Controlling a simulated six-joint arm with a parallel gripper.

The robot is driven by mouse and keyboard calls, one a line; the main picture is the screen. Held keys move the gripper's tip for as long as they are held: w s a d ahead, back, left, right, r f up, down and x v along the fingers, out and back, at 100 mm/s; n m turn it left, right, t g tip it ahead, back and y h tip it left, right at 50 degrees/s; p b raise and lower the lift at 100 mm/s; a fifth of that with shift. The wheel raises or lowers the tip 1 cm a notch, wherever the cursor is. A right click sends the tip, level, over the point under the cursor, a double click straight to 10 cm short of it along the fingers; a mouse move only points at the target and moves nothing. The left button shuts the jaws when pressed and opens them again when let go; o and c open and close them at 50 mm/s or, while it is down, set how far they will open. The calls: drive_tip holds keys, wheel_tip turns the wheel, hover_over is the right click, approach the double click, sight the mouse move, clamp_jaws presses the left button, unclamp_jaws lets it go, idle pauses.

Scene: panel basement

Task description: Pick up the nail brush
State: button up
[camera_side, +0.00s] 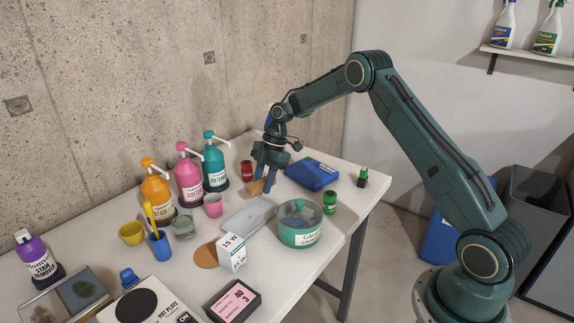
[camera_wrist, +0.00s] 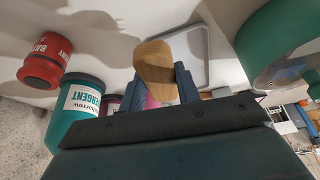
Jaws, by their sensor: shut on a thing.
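The nail brush (camera_side: 255,188) is a small tan wooden block near the back of the white table in the side view. In the wrist view the nail brush (camera_wrist: 153,62) shows as a rounded wooden piece between the fingers. My gripper (camera_side: 263,184) points down from above, shut on the brush, and its two blue-grey fingers (camera_wrist: 158,88) lie on either side of it. The brush's bristles are not visible. I cannot tell whether the brush touches the table.
A red jar (camera_side: 247,171) and a teal detergent bottle (camera_side: 215,163) stand left of my gripper. A blue case (camera_side: 312,174) lies to the right. A grey tray (camera_side: 248,215) and a teal pot (camera_side: 300,237) are in front. The concrete wall rises behind.

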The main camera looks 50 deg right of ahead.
sight(263, 180)
wheel_tip(263, 180, up, 7)
drive_tip(key=shift+r, duration=0.15)
drive_tip(key=shift+d, duration=0.1)
idle(0.7)
